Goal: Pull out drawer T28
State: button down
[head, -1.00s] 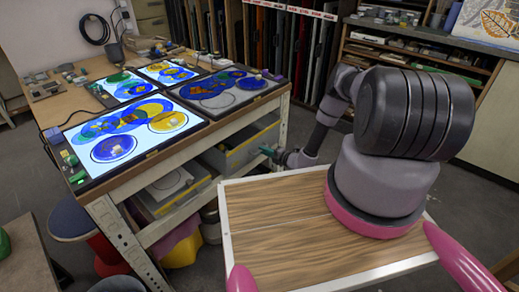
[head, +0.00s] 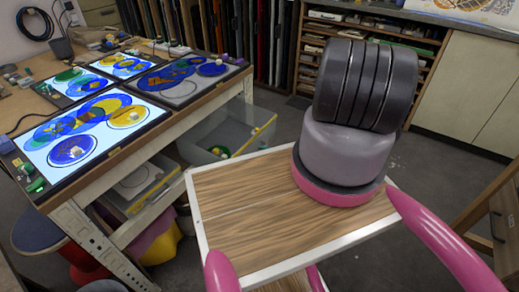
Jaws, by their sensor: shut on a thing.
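A grey see-through drawer (head: 212,134) with a yellow strip along its front edge stands out from under the right part of the worktable (head: 160,140). Its inside shows from above, with a small yellowish-green and white item (head: 220,151) in it. No label T28 can be read in the head view, so I cannot tell for sure that this is that drawer. My gripper is not in view. Only the thick upper part of my arm shows at the right.
Lit panels with coloured glass discs (head: 95,125) cover the tabletop. Another grey container with yellow edges (head: 152,192) sits lower left under it. Dark upright sheets fill a rack behind. A wooden cabinet (head: 505,215) stands at the right edge.

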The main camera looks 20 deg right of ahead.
jog(key=shift+s, duration=0.1)
jog(key=c, duration=0.9)
grip_release()
jog(key=v, duration=1)
jog(key=shift+s+d+r, duration=0.1)
jog(key=shift+s+d, duration=0.15)
jog(key=shift+s, duration=0.05)
